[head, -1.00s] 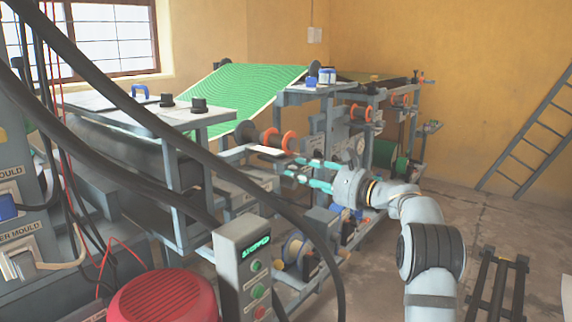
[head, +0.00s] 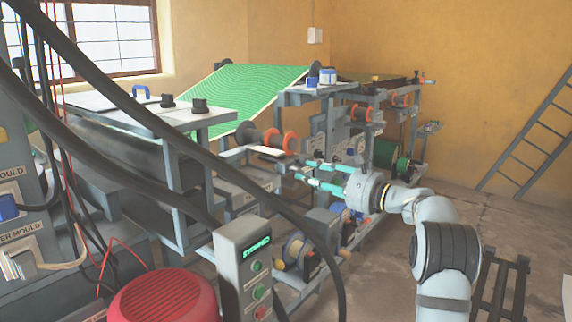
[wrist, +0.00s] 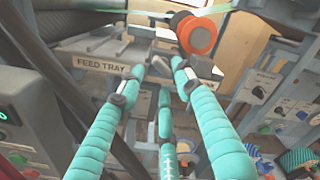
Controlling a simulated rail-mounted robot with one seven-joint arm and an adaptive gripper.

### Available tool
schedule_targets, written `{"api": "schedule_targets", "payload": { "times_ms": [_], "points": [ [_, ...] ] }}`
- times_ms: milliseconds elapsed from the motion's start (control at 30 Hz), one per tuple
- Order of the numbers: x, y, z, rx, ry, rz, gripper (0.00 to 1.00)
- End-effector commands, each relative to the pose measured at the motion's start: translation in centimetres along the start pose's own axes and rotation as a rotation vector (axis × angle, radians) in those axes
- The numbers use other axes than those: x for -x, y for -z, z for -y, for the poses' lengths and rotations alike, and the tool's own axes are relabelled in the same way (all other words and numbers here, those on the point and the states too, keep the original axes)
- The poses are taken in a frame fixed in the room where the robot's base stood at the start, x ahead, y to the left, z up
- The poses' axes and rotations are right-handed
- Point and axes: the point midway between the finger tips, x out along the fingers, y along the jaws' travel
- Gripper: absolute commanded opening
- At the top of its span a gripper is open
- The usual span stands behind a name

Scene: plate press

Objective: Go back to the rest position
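My gripper (head: 302,171) has teal padded fingers with dark tips. In the head view it points left toward the press, in front of the rollers and a little away from the small tray plate (head: 270,151). In the wrist view my gripper (wrist: 158,70) shows its fingers spread, with a gap between the tips and nothing held. The feed tray (wrist: 100,64), labelled FEED TRAY, lies beyond the left fingertip. My arm reaches in from the lower right of the head view.
An orange-ended roller (wrist: 196,34) is beyond the right finger. The control box (head: 246,262) with a green display and the red motor cover (head: 165,297) stand in front. A dark stand (head: 503,285) is on the floor at right. A ladder (head: 535,140) leans on the wall.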

Motion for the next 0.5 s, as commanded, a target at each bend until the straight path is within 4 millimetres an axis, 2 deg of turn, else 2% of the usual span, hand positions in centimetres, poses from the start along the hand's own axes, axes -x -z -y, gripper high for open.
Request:
{"api": "schedule_targets", "payload": {
  "times_ms": [100,333,500],
  "points": [
    [2.8,0.1,0.0,-0.001,0.001,-0.003,0.34],
    [7.8,0.0,-0.1,-0.002,0.0,-0.001,0.34],
    [3.5,-0.2,-0.2,0.0,-0.004,0.006,0.34]
  ]
}}
